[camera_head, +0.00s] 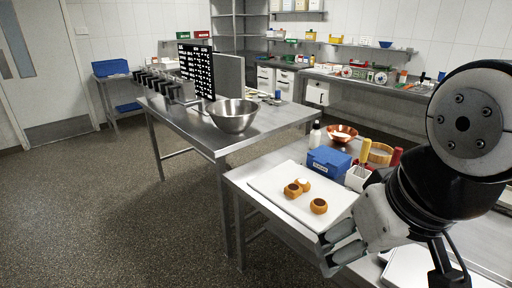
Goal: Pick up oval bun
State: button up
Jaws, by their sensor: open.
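Three small orange-brown pieces lie on a white board (279,178) on the near metal table. Two of them, the left piece (292,191) and the front piece (319,206), show dark tops. The rear piece (304,185) has a pale patch and touches or nearly touches the left one. I cannot tell which of them is the oval bun. My gripper (326,251) is open at the front edge of the board, below and to the right of the pieces. Nothing shows between its fingers. My arm hides the right part of the table.
A blue box (329,161), a white container (357,178), a bottle (315,135) and a copper-coloured bowl (342,132) stand behind the board. Red- and yellow-handled items are near my arm. A large steel bowl (232,116) is on the farther table. The board's left part is clear.

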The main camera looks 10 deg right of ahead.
aim_at(306, 186)
jog(key=z, duration=0.35)
jog(key=i+j+z, duration=0.15)
jog(key=i+j, duration=0.2)
jog(key=i+j+z, duration=0.2)
jog(key=j, duration=0.3)
jog(key=i+j+z, duration=0.15)
jog(key=i+j, duration=0.25)
jog(key=j, duration=0.1)
